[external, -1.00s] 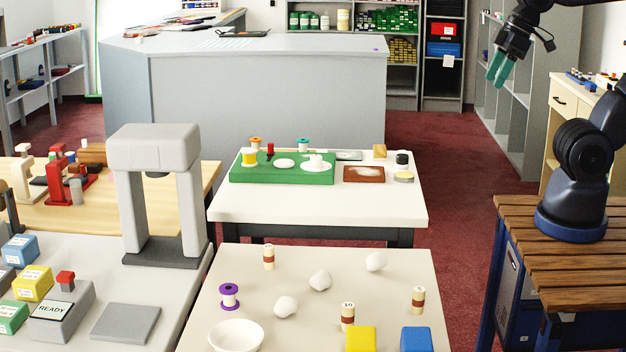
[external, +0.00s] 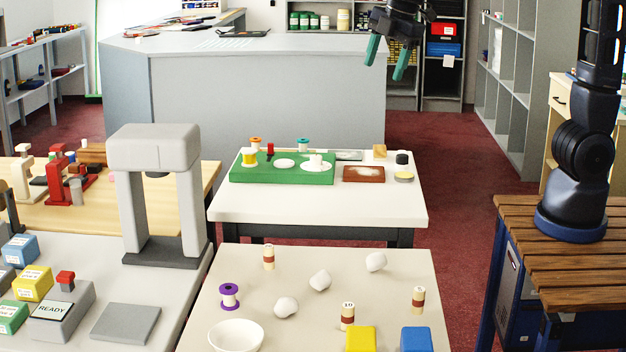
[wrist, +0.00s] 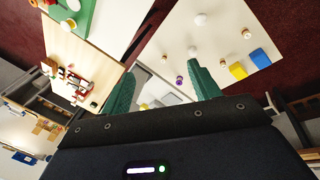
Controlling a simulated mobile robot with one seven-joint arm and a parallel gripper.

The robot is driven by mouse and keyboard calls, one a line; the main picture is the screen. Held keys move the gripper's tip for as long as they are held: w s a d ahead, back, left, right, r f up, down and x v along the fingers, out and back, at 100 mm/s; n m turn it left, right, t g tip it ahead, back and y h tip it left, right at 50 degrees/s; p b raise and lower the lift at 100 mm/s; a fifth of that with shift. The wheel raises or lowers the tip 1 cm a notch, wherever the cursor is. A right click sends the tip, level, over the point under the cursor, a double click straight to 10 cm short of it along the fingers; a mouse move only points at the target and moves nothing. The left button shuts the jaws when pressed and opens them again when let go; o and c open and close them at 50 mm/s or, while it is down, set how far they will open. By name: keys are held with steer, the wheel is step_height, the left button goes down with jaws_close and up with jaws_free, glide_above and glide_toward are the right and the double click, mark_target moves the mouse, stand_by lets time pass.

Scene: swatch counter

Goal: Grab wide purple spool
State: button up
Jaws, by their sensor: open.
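The wide purple spool (external: 230,296) has purple flanges and a pale core. It stands upright on the near beige table (external: 200,322), left of the white lumps and behind the white bowl (external: 236,335). It seems to show as a small purple spot (wrist: 179,80) in the wrist view, beside the right finger. My gripper (external: 387,63) has green fingers spread apart with nothing between them. It hangs high in the air, well above the tables and far from the spool. Its fingers also show in the wrist view (wrist: 160,73).
White lumps (external: 320,279), striped cylinders (external: 347,316), a yellow block (external: 360,339) and a blue block (external: 416,339) share the near table. A grey press frame (external: 155,145) rises to its left. A green tray (external: 240,178) with spools sits on the white table behind.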

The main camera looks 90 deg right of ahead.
steer(key=w+a+f+n, duration=0.4)
steer(key=w+a, duration=0.2)
steer(key=w, duration=0.4)
steer(key=n+g+h, duration=0.1)
steer(key=n+h, duration=0.1)
steer(key=n, duration=0.9)
glide_above(229, 288)
steer(key=a, duration=0.2)
step_height(229, 288, down, 28)
steer(key=shift+y, duration=0.3)
steer(key=x, duration=0.5)
steer(key=shift+s, duration=0.5)
steer(key=shift+s+x, duration=0.15)
steer(key=shift+x, duration=1.15)
steer(key=shift+s+x, duration=0.2)
steer(key=shift+x, duration=1.1)
steer(key=c, duration=1)
